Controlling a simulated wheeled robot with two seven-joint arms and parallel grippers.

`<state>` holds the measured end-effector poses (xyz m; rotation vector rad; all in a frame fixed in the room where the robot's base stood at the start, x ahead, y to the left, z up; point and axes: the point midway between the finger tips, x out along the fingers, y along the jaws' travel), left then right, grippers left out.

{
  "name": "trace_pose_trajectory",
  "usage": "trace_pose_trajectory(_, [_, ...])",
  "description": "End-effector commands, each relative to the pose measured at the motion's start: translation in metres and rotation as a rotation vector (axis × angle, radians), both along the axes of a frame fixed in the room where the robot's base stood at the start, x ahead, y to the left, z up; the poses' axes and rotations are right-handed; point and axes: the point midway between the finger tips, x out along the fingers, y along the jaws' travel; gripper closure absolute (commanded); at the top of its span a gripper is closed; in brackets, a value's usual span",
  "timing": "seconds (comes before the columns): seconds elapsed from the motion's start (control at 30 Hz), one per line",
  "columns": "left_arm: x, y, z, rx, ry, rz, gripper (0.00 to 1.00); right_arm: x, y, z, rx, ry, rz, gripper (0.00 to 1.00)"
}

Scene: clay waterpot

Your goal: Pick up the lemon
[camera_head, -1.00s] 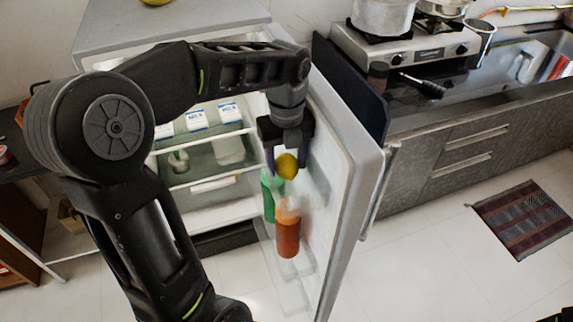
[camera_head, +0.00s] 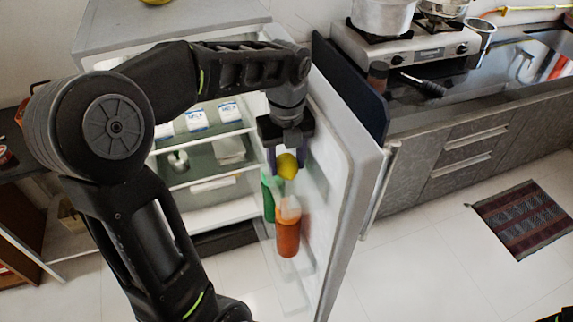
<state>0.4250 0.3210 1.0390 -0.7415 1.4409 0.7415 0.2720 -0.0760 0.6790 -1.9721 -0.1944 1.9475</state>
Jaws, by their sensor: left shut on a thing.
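The yellow lemon (camera_head: 287,167) is between the fingers of my left gripper (camera_head: 285,160), in front of the inner side of the open fridge door. My left gripper points down and is shut on the lemon. The lemon is just above the bottles in the door; I cannot tell whether it touches the door shelf.
The open fridge door (camera_head: 357,160) stands right of the gripper. An orange bottle (camera_head: 288,232) and a green bottle (camera_head: 267,200) are below it. Milk cartons (camera_head: 196,119) stand inside the fridge (camera_head: 208,211). A stove (camera_head: 408,48) is beyond the door.

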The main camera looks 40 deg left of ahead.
Motion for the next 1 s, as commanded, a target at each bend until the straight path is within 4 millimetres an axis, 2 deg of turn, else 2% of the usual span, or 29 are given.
trace_pose_trajectory(0.33, [0.0, 0.001, 0.001, 0.0, -0.001, 0.0, 0.94, 0.0, 0.0, -0.002, 0.0, 0.0, 0.0, 0.64])
trace_pose_trajectory(0.5, [-0.003, 0.003, 0.008, 0.0, -0.003, 0.001, 0.94, 0.001, 0.0, -0.008, 0.002, -0.003, 0.0, 0.64])
trace_pose_trajectory(0.67, [-0.002, 0.003, 0.027, 0.001, -0.004, 0.0, 0.94, 0.001, 0.0, -0.007, 0.003, -0.003, 0.001, 0.64])
trace_pose_trajectory(0.87, [-0.002, 0.002, 0.062, 0.0, -0.006, -0.001, 0.94, 0.001, 0.001, -0.01, 0.002, -0.004, 0.001, 0.64])
trace_pose_trajectory(0.9, [-0.003, 0.002, 0.076, 0.0, -0.002, -0.001, 0.94, 0.001, 0.0, 0.002, 0.002, -0.003, 0.0, 0.64])
trace_pose_trajectory(1.0, [-0.003, 0.002, 0.095, 0.0, -0.001, -0.001, 0.94, -0.001, 0.0, 0.017, -0.002, 0.004, -0.001, 0.64])
